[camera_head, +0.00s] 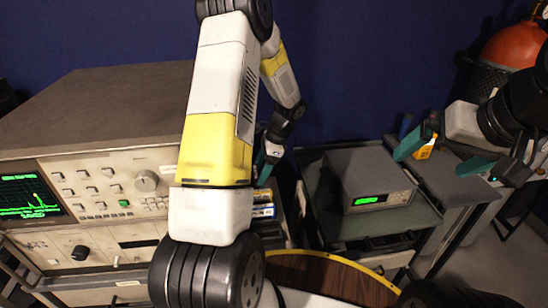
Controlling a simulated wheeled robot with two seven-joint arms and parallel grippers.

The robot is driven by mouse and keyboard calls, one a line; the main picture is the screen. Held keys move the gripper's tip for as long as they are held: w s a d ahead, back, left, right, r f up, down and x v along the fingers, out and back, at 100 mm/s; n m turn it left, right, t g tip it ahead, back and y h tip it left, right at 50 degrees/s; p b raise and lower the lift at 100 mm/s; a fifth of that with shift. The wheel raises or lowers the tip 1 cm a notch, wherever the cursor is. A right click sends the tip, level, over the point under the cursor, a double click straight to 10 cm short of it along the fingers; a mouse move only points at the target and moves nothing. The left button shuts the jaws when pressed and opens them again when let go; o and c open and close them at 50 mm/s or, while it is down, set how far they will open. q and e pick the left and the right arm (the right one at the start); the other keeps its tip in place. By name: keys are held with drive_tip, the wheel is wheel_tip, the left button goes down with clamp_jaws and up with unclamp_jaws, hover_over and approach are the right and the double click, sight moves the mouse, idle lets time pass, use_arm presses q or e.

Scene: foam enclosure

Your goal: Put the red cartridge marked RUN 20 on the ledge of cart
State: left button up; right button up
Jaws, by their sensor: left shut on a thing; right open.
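My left gripper (266,160) shows only in part behind my own forearm, with a teal finger pointing down. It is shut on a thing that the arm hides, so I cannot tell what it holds. Just below it are several small boxes or cartridges (263,211) with yellow, white and blue faces. No red cartridge marked RUN 20 can be made out. The cart (345,228) at the centre right has a grey-green top. My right gripper (438,158) is open above the right side, its teal fingers spread apart.
A grey instrument (370,178) with a green display stands on the cart. A small yellow-orange item (424,151) shows by my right gripper. A large beige analyser (90,190) fills the left. A red-orange cylinder (512,46) stands at upper right. A round wooden top (325,277) is in front.

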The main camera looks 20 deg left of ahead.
use_arm(q)
drive_tip(key=o, duration=1.4)
drive_tip(key=s+d+r+n+t+h, duration=0.1)
drive_tip(key=d+r, duration=0.2)
drive_tip(key=r, duration=0.6)
drive_tip(key=d+r+n, duration=0.1)
drive_tip(key=d+r, duration=0.1)
drive_tip(key=r, duration=0.6)
drive_tip(key=shift+s+d+r+n+t+h, duration=1.05)
drive_tip(key=shift+s+r+n, duration=0.8)
drive_tip(key=shift+s, duration=1.55)
drive_tip(key=shift+s+d+r+n+t+h, duration=0.75)
drive_tip(key=shift+s+d+r+n+t, duration=0.55)
drive_tip(key=shift+s+r, duration=1.5)
drive_tip(key=shift+s+d+r+n+t+h, duration=0.9)
drive_tip(key=shift+s+r+n+t, duration=0.75)
drive_tip(key=shift+s, duration=2.35)
drive_tip(key=shift+f+n+g, duration=0.25)
drive_tip(key=shift+n+g, duration=0.05)
drive_tip(key=shift+g, duration=0.1)
